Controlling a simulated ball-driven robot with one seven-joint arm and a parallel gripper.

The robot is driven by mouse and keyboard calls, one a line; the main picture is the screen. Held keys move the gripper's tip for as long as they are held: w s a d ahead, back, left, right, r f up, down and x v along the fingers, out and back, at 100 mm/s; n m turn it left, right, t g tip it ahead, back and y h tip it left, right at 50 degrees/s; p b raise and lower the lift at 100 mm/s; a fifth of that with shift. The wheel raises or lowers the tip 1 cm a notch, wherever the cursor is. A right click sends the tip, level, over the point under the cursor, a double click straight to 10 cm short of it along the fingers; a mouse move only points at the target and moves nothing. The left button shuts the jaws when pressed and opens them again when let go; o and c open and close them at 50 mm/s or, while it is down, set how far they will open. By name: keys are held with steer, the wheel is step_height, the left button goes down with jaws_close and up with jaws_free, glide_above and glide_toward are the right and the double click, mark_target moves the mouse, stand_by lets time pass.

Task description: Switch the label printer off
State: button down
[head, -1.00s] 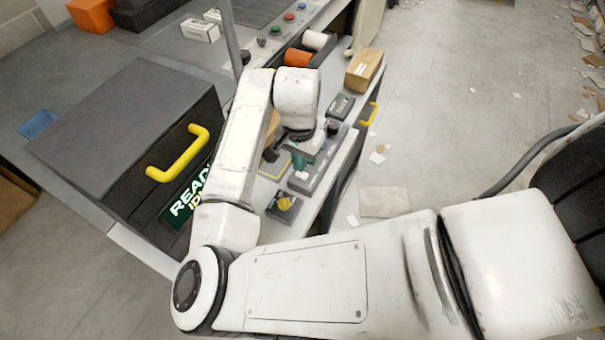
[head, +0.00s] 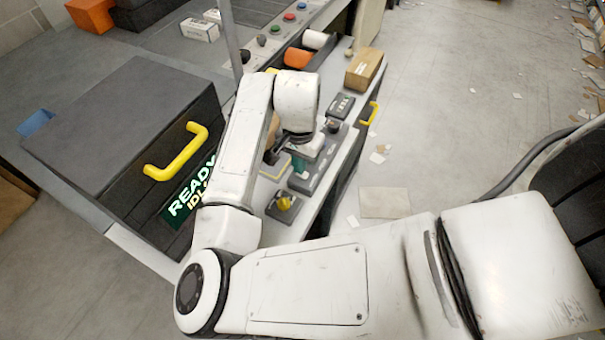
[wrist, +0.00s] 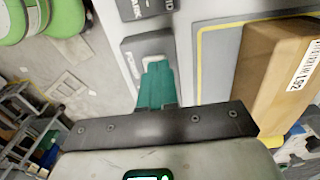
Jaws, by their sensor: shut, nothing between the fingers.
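A large dark machine (head: 110,130) with a yellow handle stands at the left in the head view. It may be the label printer; its green-lit screen (head: 190,190) reads READY and IDLE. My gripper (wrist: 157,72) has its teal fingers together, with nothing between them. In the wrist view the fingertips lie over a dark switch box (wrist: 148,45) with a pale part at their tips. I cannot tell whether they touch it, and its lettering is partly hidden. In the head view my gripper (head: 302,160) is low over the bench strip, partly hidden by my wrist.
A yellow knob on a dark base (head: 285,203) sits near the bench's front end. A cardboard box (head: 364,69), another dark labelled box (head: 341,106) and an orange roll (head: 298,58) stand farther along. The floor at the right is open, with scattered paper.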

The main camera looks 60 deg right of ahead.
steer(key=shift+f+b, duration=0.3)
steer(key=shift+f, duration=0.2)
steer(key=shift+r, duration=0.15)
steer(key=shift+r+p, duration=3)
steer(key=shift+r, duration=0.45)
